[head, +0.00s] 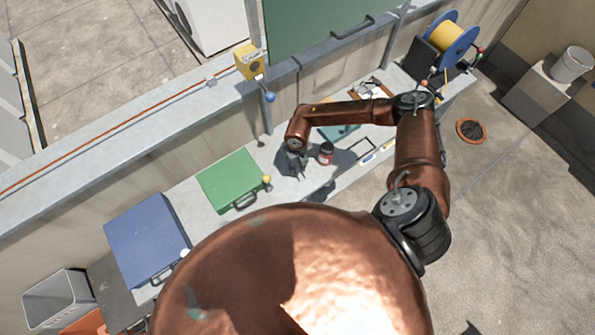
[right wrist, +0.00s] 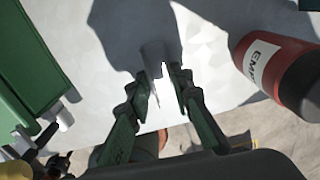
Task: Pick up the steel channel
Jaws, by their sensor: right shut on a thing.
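The steel channel (right wrist: 152,53) shows in the right wrist view as a small grey piece between the fingertips of my right gripper (right wrist: 160,84). The gripper is shut on it, with fingers on both sides. In the head view my right gripper (head: 298,167) points down over the grey bench, between the green case and the red can. The channel is too small or hidden to make out there. I cannot tell whether it touches the bench. My left gripper is not in view.
A red can (head: 326,153) stands close right of the gripper; it also shows in the right wrist view (right wrist: 272,60). A green case (head: 232,178) lies to the left, with a blue case (head: 147,236) beyond it. A low wall runs behind the bench.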

